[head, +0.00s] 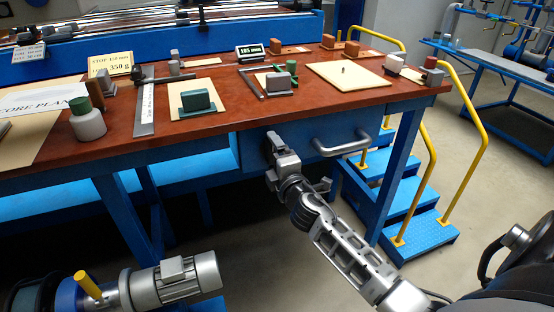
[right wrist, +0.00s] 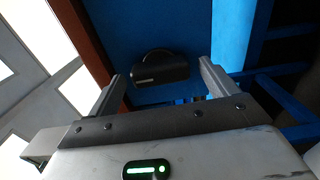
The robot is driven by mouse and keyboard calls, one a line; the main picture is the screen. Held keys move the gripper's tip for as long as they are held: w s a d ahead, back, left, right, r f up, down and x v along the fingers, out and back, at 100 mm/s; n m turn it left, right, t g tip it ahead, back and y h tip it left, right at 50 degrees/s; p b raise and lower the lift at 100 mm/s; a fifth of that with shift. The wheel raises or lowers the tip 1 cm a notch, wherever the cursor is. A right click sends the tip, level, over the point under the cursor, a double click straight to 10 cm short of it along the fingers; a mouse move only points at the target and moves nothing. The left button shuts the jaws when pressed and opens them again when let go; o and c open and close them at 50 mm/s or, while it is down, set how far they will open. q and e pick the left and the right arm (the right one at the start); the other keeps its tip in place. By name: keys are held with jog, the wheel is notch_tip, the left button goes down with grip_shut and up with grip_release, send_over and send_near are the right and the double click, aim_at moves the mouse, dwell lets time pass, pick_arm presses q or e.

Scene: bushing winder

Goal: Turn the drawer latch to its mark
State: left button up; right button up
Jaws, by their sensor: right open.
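The drawer (head: 310,146) is a blue front under the red-brown table top, with a grey bar handle (head: 345,145) on its right part. In the right wrist view, a black latch-like part (right wrist: 160,68) with a rounded top and a small pale mark sits on the blue front. My right gripper (head: 280,152) is at the left part of the drawer front. In its wrist view, the open fingers (right wrist: 162,80) stand on either side of the black part, with gaps visible. The head view hides this part behind the gripper. My left gripper is not in view.
The table top (head: 225,128) overhangs the drawer and carries blocks, plates and signs. Blue steps (head: 415,205) with yellow rails (head: 477,140) stand right of the drawer. A grey motor (head: 170,283) is at the lower left.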

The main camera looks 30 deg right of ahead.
jog(key=b+v, duration=0.1)
jog(key=v, duration=1.4)
jog(key=shift+s+a+b, duration=0.2)
jog(key=shift+s+b, duration=0.15)
jog(key=shift+s, duration=0.05)
jog(key=s+a+f+m+g+y+p, duration=0.1)
jog(key=s+a+f+m+g+y, duration=0.2)
jog(key=a+f+m, duration=0.3)
jog(key=s+a+f+m+g+y+p, duration=0.1)
jog(key=s+a+f+m+g+y, duration=0.2)
jog(key=s+a+f+m, duration=0.3)
jog(key=a+m+y, duration=0.1)
jog(key=a, duration=0.4)
jog(key=shift+s+f+g+y, duration=0.15)
jog(key=shift+s+g+y, duration=0.15)
jog(key=shift+s+g, duration=0.1)
